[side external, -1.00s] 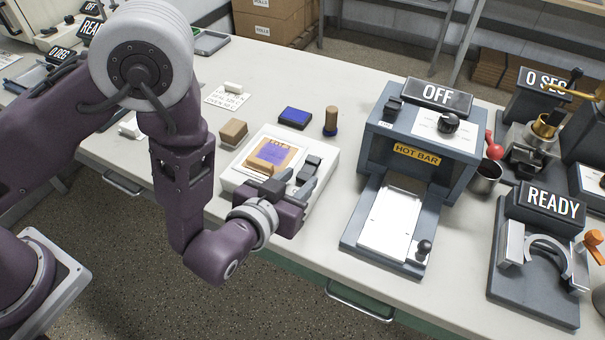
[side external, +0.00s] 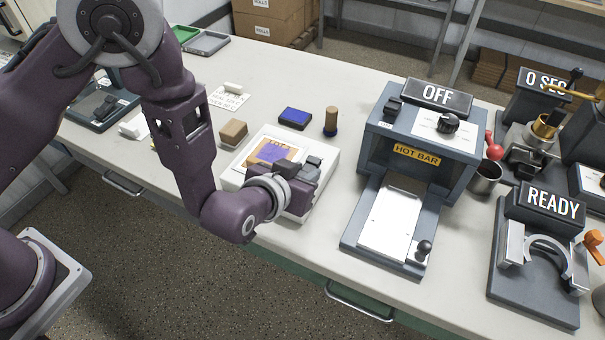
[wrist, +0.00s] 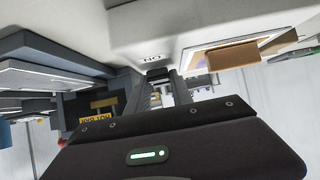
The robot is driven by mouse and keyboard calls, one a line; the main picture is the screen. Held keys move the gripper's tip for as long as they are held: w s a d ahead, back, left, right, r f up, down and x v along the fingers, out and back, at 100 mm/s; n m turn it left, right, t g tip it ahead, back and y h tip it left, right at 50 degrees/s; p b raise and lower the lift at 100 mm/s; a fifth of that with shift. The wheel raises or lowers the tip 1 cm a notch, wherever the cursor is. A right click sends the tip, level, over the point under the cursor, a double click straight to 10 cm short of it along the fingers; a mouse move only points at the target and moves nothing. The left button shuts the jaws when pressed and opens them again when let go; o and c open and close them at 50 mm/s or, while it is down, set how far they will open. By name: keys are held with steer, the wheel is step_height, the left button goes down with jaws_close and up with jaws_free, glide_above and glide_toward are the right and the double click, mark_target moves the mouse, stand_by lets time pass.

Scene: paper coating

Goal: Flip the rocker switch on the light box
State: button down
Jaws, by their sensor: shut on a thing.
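The light box (side external: 330,160) is a white box on the bench. A sheet with a purple and tan pattern (side external: 272,153) lies on its top. My gripper (side external: 303,168) is at the box's right part, over its dark rocker switch. In the wrist view, the dark rocker switch (wrist: 157,73) sits between the tips of my gripper (wrist: 161,82), beside an upside-down ON label (wrist: 150,58). The jaws are closed on the switch. The fingers hide part of it, and I cannot tell which way it is tipped.
The hot bar press (side external: 420,130), with an OFF display, stands to the right. A READY fixture (side external: 540,250) is at far right.

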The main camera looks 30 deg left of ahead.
steer(key=g, duration=0.3)
steer(key=shift+w+r, duration=0.35)
steer(key=shift+w, duration=0.05)
steer(key=c, duration=1.4)
jaws_free()
steer(key=v, duration=0.7)
